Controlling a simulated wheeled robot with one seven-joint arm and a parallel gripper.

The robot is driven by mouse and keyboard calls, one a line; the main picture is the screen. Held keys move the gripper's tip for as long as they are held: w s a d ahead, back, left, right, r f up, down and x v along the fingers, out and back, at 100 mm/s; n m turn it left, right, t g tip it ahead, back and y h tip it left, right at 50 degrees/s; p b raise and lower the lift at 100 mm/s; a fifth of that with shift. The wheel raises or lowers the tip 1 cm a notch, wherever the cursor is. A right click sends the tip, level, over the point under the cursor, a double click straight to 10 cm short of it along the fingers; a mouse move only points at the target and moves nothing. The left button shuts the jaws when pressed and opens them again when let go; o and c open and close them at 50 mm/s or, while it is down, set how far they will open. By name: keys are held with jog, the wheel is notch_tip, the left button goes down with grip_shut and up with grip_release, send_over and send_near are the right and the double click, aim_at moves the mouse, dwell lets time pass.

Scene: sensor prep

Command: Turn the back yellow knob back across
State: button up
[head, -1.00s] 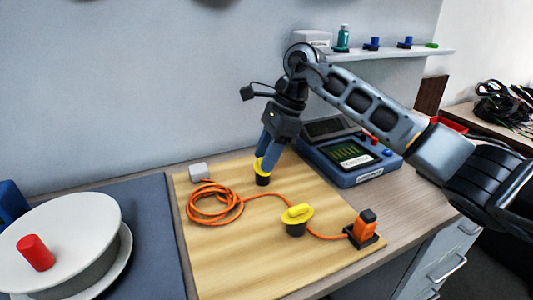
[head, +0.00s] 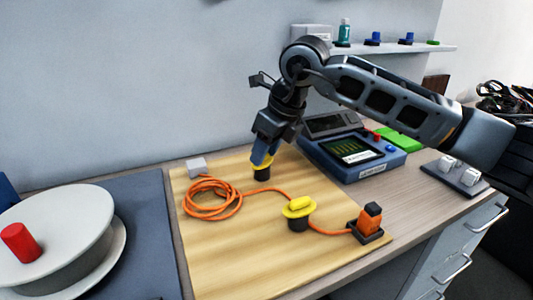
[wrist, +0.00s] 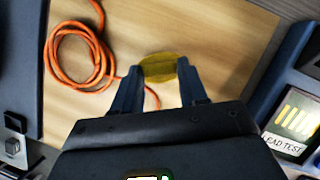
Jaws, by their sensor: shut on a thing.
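The back yellow knob (head: 262,161) sits on a black base at the back of the wooden board (head: 225,255). My gripper (head: 263,157) reaches down from above and is shut on this knob, hiding part of its top. In the wrist view the yellow knob (wrist: 160,67) shows between and beyond the two blue fingers of my gripper (wrist: 160,82). A second, front yellow knob (head: 298,207) stands apart on its own black base, with its raised grip bar in plain view.
An orange cable (head: 212,198) lies coiled left of the back knob and runs past the front knob to an orange plug (head: 369,218). A blue tester (head: 350,153) stands to the right. A white round stand (head: 60,235) with a red cylinder (head: 20,244) is at left.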

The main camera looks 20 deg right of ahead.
jog(key=m+b, duration=0.1)
jog(key=m, duration=0.1)
jog(key=m+h+b, duration=0.2)
jog(key=m, duration=0.1)
jog(key=shift+a+m+t, duration=0.25)
jog(key=shift+m+t, duration=0.05)
dwell(0.4)
jog(key=o, duration=1.1)
jog(key=shift+c, duration=0.2)
jog(key=v, duration=0.8)
jog(key=shift+f, duration=0.1)
